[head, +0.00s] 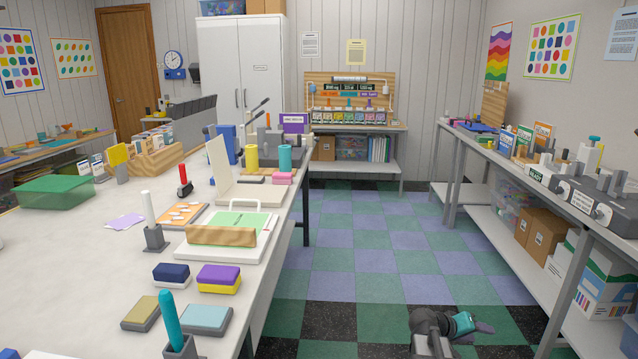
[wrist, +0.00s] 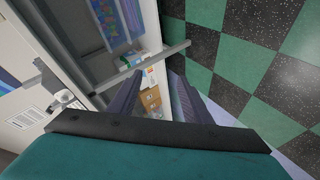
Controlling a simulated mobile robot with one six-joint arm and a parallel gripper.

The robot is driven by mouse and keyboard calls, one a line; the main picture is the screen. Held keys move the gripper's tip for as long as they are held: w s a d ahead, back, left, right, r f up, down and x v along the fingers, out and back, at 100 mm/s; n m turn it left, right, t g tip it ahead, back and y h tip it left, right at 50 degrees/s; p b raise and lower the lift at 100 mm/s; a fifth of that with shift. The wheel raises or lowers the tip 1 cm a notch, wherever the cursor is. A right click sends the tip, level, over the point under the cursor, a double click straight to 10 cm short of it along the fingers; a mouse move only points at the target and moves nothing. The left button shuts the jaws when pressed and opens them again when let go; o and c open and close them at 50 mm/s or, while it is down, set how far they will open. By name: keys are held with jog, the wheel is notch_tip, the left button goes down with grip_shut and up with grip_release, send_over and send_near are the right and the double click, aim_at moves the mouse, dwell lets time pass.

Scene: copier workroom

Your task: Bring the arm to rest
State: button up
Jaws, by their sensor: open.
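My gripper (head: 484,328) shows low in the head view, over the checkered floor in the aisle between the left table and the right bench. The arm is folded low, with a teal section behind the fingers. In the wrist view my gripper (wrist: 155,88) has its two dark fingers apart, with nothing held between them. Beyond the fingers, a shelf with small boxes shows in the wrist view. The rest of my arm is cut off by the bottom edge of the head view.
The left table (head: 90,270) carries erasers, a paper tray and pen holders. The right bench (head: 500,155) holds machines, with cardboard boxes (head: 540,232) on its lower shelf. The checkered floor (head: 370,240) between them is clear up to the back workbench (head: 393,127).

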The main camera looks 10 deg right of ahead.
jog(key=s+a+f+n+g+y+p, duration=0.15)
jog(key=s+a+f+p, duration=0.25)
jog(key=a+f, duration=0.5)
jog(key=s+a+f+n+g+y+p, duration=0.1)
jog(key=s+a+f+n+y+p, duration=0.15)
jog(key=s+a+f+p, duration=0.65)
jog(key=s+a+f+g+y, duration=0.2)
jog(key=s+a+f+y, duration=0.1)
jog(key=s+a, duration=0.6)
jog(key=s+a+f+g+y+b, duration=0.1)
jog(key=s+a+y, duration=0.3)
jog(key=s+a, duration=0.5)
jog(key=a+f+g, duration=0.1)
jog(key=a, duration=0.5)
jog(key=shift+f+g+y, duration=0.35)
jog(key=shift+f+y, duration=0.05)
jog(key=shift+c, duration=0.6)
jog(key=shift+c, duration=1.2)
